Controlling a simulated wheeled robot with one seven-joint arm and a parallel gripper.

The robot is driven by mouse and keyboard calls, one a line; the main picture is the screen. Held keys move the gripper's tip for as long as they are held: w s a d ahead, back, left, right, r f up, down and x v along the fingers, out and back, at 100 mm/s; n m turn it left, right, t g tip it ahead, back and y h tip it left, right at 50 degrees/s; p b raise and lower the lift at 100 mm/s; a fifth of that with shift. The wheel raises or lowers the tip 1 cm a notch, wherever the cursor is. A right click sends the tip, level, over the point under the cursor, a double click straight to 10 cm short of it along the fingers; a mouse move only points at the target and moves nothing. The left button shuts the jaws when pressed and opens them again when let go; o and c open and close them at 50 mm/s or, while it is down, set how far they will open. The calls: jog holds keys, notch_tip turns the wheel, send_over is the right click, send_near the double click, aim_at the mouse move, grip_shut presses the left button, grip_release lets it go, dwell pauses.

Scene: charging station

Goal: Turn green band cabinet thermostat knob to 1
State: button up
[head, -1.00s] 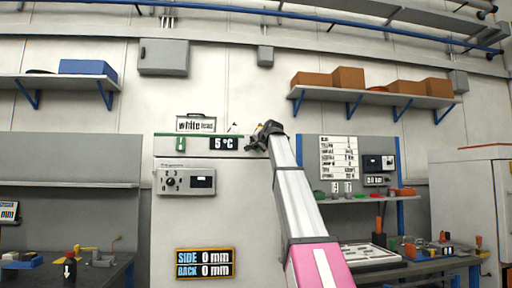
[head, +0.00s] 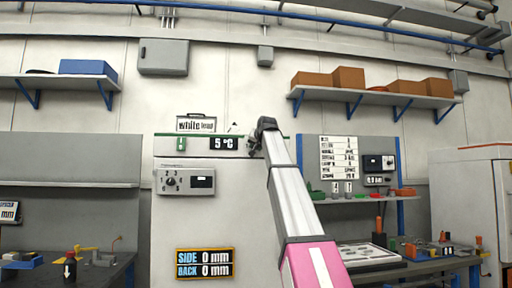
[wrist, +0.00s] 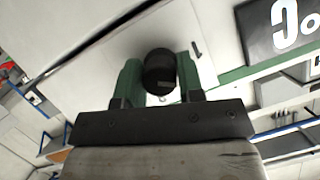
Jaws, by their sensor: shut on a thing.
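The cabinet (head: 215,225) is tall and pale, with a green band (head: 165,134) along its top edge; the band also runs across the wrist view (wrist: 236,75). A dark display (head: 223,144) on it reads 5 °C. My gripper (head: 256,143) is at the cabinet's upper right, beside that display. In the wrist view, my gripper's green fingers (wrist: 160,86) are shut on a round black knob (wrist: 160,70), one finger on each side. The knob's markings cannot be read, and my gripper hides it in the head view.
A grey control box (head: 185,181) with a numbered dial is on the cabinet front, below the display. A SIDE/BACK 0 mm sign (head: 205,263) is lower down. A tool bench (head: 425,266) stands to the right, and a shelf with brown boxes (head: 349,78) is above it.

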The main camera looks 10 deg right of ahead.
jog(key=n+h, duration=0.3)
jog(key=n, duration=0.1)
dwell(0.4)
jog(key=shift+n, duration=0.3)
jog(key=o, duration=0.9)
jog(key=v, duration=1)
jog(key=shift+s+a+r, duration=0.1)
jog(key=shift+s+a, duration=0.05)
jog(key=shift+s, duration=0.25)
